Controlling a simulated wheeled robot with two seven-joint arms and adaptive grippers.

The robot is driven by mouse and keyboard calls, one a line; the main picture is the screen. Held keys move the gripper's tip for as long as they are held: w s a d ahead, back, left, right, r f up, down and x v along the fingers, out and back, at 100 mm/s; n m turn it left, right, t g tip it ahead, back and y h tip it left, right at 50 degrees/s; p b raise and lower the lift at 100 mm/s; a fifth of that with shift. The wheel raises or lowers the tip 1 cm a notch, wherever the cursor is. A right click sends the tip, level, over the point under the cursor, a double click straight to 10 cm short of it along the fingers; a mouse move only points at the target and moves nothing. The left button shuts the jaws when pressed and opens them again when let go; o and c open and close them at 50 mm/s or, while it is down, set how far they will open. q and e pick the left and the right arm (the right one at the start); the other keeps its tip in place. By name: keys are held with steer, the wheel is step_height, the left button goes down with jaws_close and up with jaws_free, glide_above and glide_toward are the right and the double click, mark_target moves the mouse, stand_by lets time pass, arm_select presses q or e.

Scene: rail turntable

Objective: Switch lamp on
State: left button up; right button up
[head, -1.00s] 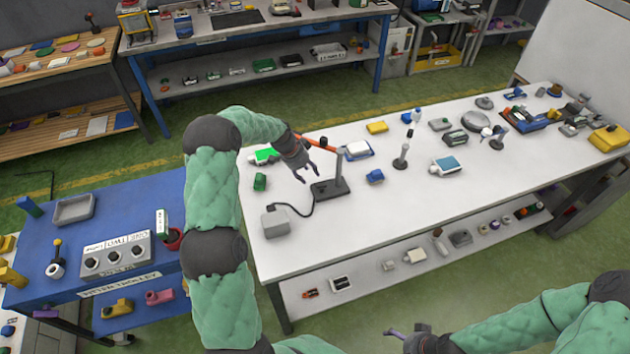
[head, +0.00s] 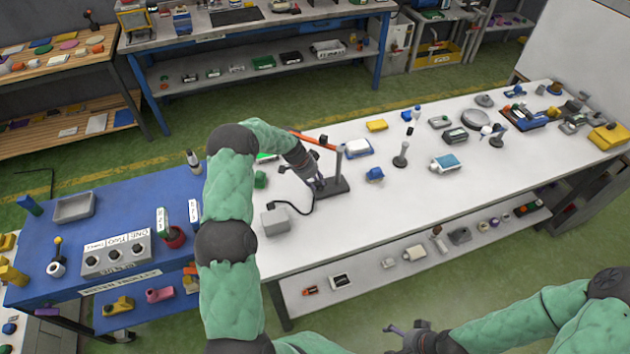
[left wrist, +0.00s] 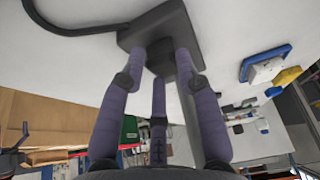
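The lamp has a dark flat base (head: 340,188), a grey upright post (head: 339,165) and an orange arm (head: 308,138) on the white table. My left gripper (head: 318,186) is low over the left part of the base, beside the post. In the left wrist view, its three purple fingers (left wrist: 160,66) are apart, with tips at the base (left wrist: 142,32).
A grey box (head: 275,221) joins the base by a black cable (head: 292,205). A blue-and-white item (head: 357,148) and a small blue item (head: 374,174) are close right of the lamp. A blue trolley (head: 130,205) stands left. The table's front middle is clear.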

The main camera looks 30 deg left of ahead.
arm_select(q)
jaws_close()
steer(key=shift+s+a+f+b, duration=0.1)
steer(key=shift+a+f+b, duration=0.1)
steer(key=shift+b, duration=0.4)
steer(key=t+b, duration=0.1)
steer(key=b, duration=0.4)
steer(key=h+b, duration=0.1)
steer(key=b, duration=0.4)
steer(key=f+t+h+b, duration=0.1)
steer(key=b, duration=0.4)
steer(key=shift+s+a+t, duration=0.3)
steer(key=shift+b, duration=0.9)
steer(key=shift+r, duration=0.15)
steer(key=o, duration=0.6)
jaws_free()
steer(key=shift+o, duration=0.8)
steer(key=shift+a, duration=0.15)
